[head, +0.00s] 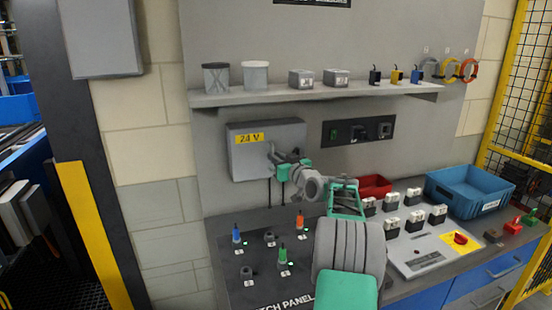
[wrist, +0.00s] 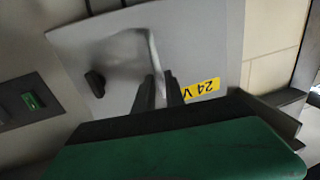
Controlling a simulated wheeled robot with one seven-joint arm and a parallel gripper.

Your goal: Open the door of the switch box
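The switch box is a grey wall box (head: 255,158) with a yellow 24 V label, below the shelf. Its front looks shut. In the wrist view the box front (wrist: 115,65) appears upside down, with the label at the right and a dark knob-like handle (wrist: 95,83) towards the left. My gripper (head: 271,151) is in front of the box, just below the label.
A black switch plate (head: 358,130) is right of the box. The shelf (head: 320,93) above holds cans, small boxes and coloured pieces. The patch panel (head: 225,270) with several plugs lies below. A blue bin (head: 470,195) and a red bin (head: 375,185) stand at the right.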

